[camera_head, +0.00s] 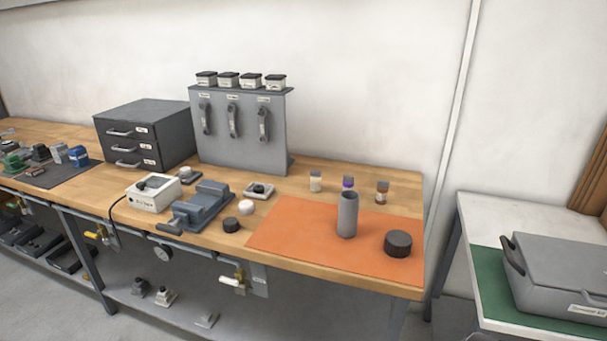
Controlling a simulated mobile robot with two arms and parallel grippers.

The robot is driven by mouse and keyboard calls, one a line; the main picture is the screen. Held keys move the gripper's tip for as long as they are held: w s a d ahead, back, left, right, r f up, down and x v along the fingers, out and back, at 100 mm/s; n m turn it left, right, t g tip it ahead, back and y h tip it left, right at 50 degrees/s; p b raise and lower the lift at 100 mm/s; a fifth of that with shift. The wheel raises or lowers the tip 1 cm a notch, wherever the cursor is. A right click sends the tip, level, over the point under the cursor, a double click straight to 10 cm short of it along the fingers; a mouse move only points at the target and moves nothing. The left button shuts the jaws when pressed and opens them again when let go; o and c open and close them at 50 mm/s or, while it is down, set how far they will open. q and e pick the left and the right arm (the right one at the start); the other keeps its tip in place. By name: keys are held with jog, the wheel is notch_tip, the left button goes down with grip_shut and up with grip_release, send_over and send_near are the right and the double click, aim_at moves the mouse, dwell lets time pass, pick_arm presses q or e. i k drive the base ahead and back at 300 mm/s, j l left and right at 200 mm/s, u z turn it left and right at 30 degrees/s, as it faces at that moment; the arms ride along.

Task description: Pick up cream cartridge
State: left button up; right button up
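A small cartridge with a cream body and a grey top (316,183) stands upright on the wooden bench, behind the orange mat (290,232). It is the leftmost of three similar small cartridges. The middle one has a purple band (348,184), and the right one is reddish brown and cream (382,192). No gripper shows in this view, so nothing is seen touching the cartridges.
A grey cylinder (347,215) and a dark round cap (398,243) stand on the mat. Left of it are a grey vise-like fixture (203,205), a white box (152,192) and a drawer unit (145,135). A side table holds a grey case (560,275).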

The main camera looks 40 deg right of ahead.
aim_at(316, 176)
jog(key=i+z, duration=0.4)
jog(key=i+j+z, duration=0.2)
jog(key=z, duration=0.25)
jog(key=i+j+z, duration=0.55)
jog(key=z, duration=0.3)
jog(key=k+j, duration=0.05)
jog(key=j, duration=0.05)
